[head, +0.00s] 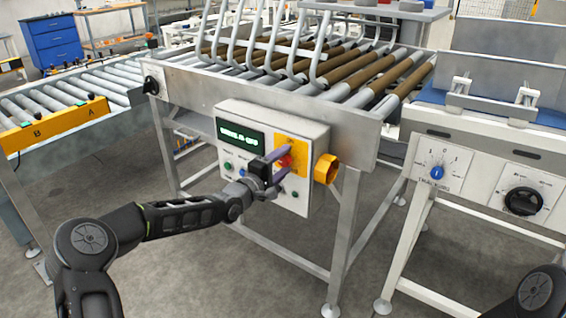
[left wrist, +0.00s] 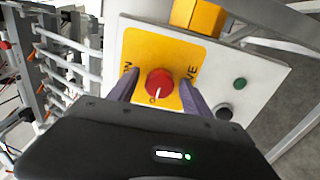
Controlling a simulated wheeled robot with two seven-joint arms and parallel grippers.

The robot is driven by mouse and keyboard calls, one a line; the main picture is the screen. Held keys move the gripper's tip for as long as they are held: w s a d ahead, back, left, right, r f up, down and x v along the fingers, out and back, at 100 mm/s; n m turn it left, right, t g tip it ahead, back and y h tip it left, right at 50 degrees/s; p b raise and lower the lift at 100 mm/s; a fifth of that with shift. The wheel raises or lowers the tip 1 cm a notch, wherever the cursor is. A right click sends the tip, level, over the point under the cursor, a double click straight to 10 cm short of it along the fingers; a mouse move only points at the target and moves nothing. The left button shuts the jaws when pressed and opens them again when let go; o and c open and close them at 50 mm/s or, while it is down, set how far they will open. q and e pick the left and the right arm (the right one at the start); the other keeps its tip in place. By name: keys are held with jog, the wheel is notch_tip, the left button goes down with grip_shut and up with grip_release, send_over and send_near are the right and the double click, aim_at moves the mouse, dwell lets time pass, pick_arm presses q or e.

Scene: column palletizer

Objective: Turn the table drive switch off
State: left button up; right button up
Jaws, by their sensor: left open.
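A red rotary switch (left wrist: 160,83) sits on a yellow plate (left wrist: 140,47) on the front of a white control box (head: 318,133). In the left wrist view its white pointer mark aims down toward an "O". My left gripper (head: 281,162) is open, its two purple fingers on either side of the red switch. I cannot tell whether the fingers touch it. In the head view the gripper hides part of the switch and plate. A green display (head: 240,134) is on the box's upper left. My right gripper is out of view.
Small buttons (head: 228,166) are below the display. The roller conveyor frame (head: 353,143) stands behind the box. Another station to the right has a blue knob (head: 437,172) and a black dial (head: 523,201).

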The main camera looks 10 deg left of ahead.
pick_arm(q)
jog(key=v, duration=0.8)
jog(key=s+d+f+m+g+p, duration=0.1)
jog(key=s+d+f+m+g, duration=0.15)
jog(key=s+f, duration=0.4)
jog(key=s+d+f+m+g+y+p, duration=0.1)
jog(key=s+d+f+m+g, duration=0.2)
jog(key=f, duration=0.6)
jog(key=s+d+f+m+g+p, duration=0.1)
jog(key=s+d+f+m+g, duration=0.2)
jog(key=s+f, duration=0.45)
jog(key=s+d+f+m+g+p, duration=0.1)
jog(key=s+d+f+g+p, duration=0.2)
jog(key=s, duration=1)
jog(key=s+d+f+m+g+y+p, duration=0.1)
jog(key=s+d+f+m+g+p, duration=0.1)
jog(key=s, duration=1.1)
jog(key=shift+s+d+f+g+y+p, duration=0.3)
jog(key=shift+d+f+g+p, duration=0.2)
jog(key=shift+d+f+g, duration=0.5)
